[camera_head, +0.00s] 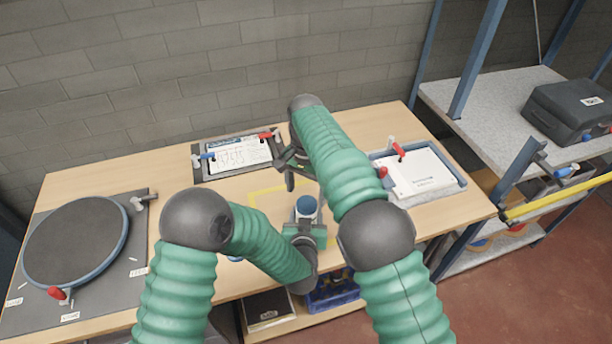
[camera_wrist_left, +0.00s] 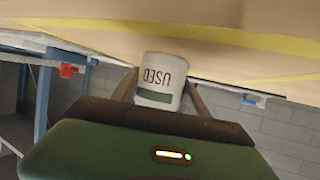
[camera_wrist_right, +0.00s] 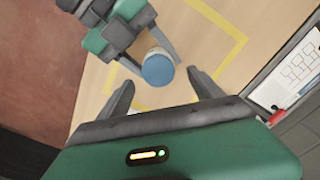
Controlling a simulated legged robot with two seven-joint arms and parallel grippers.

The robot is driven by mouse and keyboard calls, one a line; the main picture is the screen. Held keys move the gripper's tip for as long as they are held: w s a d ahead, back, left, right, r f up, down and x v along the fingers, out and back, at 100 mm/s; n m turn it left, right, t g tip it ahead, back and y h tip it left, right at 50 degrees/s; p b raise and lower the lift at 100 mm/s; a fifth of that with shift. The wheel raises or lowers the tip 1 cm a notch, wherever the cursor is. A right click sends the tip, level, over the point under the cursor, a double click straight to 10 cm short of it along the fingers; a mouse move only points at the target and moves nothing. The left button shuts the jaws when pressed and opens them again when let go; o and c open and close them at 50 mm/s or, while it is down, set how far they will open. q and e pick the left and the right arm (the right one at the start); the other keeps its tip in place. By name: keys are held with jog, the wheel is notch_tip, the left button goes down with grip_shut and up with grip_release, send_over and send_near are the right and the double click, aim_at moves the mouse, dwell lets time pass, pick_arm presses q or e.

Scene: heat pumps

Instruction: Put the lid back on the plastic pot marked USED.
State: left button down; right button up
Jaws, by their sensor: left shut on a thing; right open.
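The white plastic pot (camera_head: 306,209) stands upright near the middle of the bench, with a round blue top that looks like its lid. In the left wrist view the pot (camera_wrist_left: 160,80) shows the word USED upside down. My left gripper (camera_head: 306,228) is shut on the pot's sides. My right gripper (camera_head: 292,178) is open, close to the pot in the head view. In the right wrist view the blue top (camera_wrist_right: 157,71) lies between and just beyond its fingertips. I cannot tell whether the lid is fully seated.
A yellow tape outline (camera_head: 262,193) marks the bench around the pot. A black case (camera_head: 572,108) sits on the right shelf.

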pick_arm(q)
jog(key=shift+c, duration=2.3)
grip_release()
pick_arm(e)
notch_tip(320, 180, up, 8)
jog(key=shift+r, duration=0.25)
jog(key=shift+w, duration=0.1)
pick_arm(q)
jog(key=d+p+v, duration=0.1)
jog(key=v, duration=1.5)
jog(key=shift+s+a+p, duration=0.35)
jog(key=shift+s+a, duration=0.05)
jog(key=shift+a, duration=0.1)
pick_arm(e)
jog(key=shift+r, duration=0.85)
pick_arm(q)
jog(key=shift+r, duration=0.1)
